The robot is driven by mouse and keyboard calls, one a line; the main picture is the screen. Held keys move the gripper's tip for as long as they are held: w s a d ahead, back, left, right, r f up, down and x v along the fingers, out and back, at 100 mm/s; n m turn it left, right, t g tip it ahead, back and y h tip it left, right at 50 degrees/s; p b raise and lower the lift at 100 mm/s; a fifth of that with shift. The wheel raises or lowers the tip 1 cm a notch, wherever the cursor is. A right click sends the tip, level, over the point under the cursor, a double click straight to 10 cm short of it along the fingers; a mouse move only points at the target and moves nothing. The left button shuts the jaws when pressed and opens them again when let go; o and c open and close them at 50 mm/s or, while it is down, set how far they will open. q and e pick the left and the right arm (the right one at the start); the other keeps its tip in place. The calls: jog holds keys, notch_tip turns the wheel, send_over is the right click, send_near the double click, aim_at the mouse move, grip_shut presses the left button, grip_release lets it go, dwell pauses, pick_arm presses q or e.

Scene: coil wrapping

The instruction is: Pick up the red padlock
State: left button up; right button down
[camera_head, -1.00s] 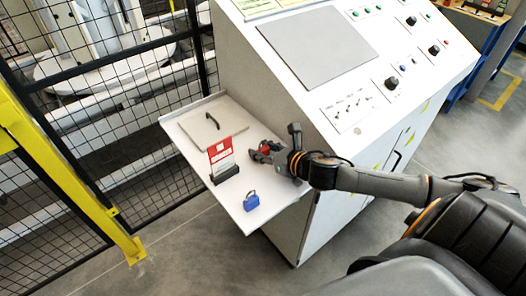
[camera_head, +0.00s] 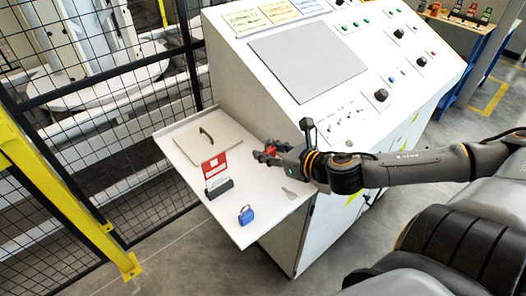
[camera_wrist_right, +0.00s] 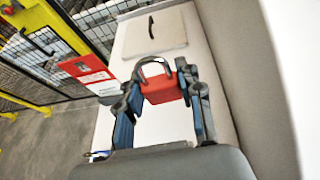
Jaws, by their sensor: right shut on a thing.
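The padlock appears held above the shelf. A blue padlock (camera_head: 246,216) stands near the shelf's front edge. My left gripper is not in view.
A red and white card (camera_head: 215,168) stands in a black holder on the shelf. A panel with a dark handle (camera_head: 206,133) lies behind it. A small flat grey piece (camera_head: 289,193) lies near the cabinet. The sloped control cabinet (camera_head: 252,93) rises alongside; a mesh fence (camera_head: 100,110) is left.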

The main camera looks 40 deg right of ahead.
jog(key=a+p+v, duration=0.1)
jog(key=p+v, duration=0.5)
jog(key=v, duration=0.3)
jog(key=shift+s+d+r+p, duration=0.2)
jog(key=shift+s+d+p, duration=0.05)
jog(key=shift+s+p, duration=0.05)
